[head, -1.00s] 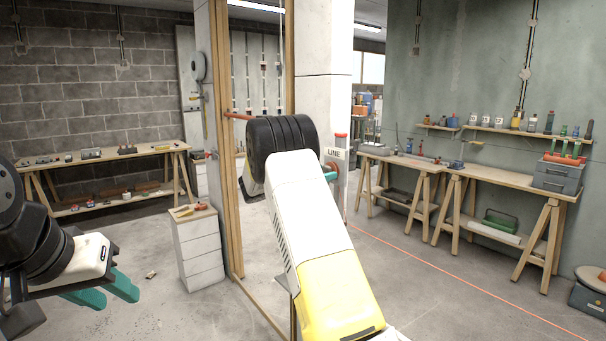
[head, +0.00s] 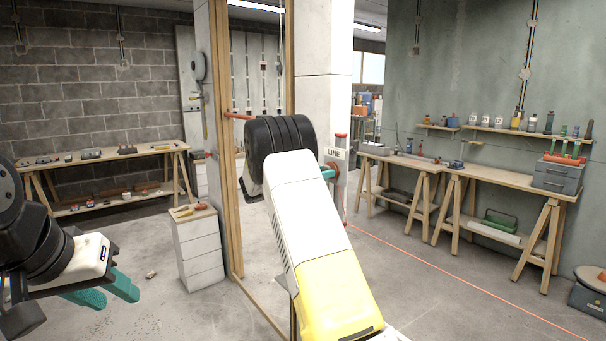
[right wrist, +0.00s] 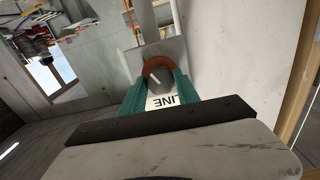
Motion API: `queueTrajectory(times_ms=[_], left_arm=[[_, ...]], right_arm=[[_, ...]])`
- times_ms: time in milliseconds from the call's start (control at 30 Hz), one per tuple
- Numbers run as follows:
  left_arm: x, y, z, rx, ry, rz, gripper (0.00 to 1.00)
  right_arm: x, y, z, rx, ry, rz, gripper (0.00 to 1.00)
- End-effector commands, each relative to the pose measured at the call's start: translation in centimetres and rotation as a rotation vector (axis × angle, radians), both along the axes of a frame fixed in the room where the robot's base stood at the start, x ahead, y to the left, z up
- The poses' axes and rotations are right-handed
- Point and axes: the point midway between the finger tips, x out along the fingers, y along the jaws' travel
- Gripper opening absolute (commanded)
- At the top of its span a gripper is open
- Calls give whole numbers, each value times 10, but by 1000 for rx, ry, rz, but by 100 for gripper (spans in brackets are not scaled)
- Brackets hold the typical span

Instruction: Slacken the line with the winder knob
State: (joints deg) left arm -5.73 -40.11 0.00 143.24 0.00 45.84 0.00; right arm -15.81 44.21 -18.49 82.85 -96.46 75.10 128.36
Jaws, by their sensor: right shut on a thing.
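The winder knob (right wrist: 158,66) shows in the right wrist view as a red-brown round piece with a pale bar on its face. My right gripper (right wrist: 157,84) has its teal fingers on either side of the knob and is shut on it. A white plate marked LINE (head: 336,154) is beside the knob on the pillar; its lettering also shows, upside down, in the right wrist view. In the head view my right arm hides most of the knob and gripper. My left gripper (head: 112,292) is at the lower left, its teal fingers apart and empty.
A wooden post frame (head: 236,200) and a white pillar (head: 324,80) stand near my right arm. A small white cabinet (head: 200,252) is left of the frame. Workbenches line both walls. A thin red line (head: 440,271) crosses the floor at right.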

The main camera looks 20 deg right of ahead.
Motion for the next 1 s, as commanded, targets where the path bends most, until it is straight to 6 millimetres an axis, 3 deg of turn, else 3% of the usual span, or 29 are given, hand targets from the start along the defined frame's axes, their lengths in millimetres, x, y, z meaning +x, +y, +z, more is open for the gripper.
queueTrajectory(times_ms=[1000], left_arm=[[0, 0, 0, 0, 0, 0, 36]], right_arm=[[1, 1, -1, -305, 869, 2, 0]])
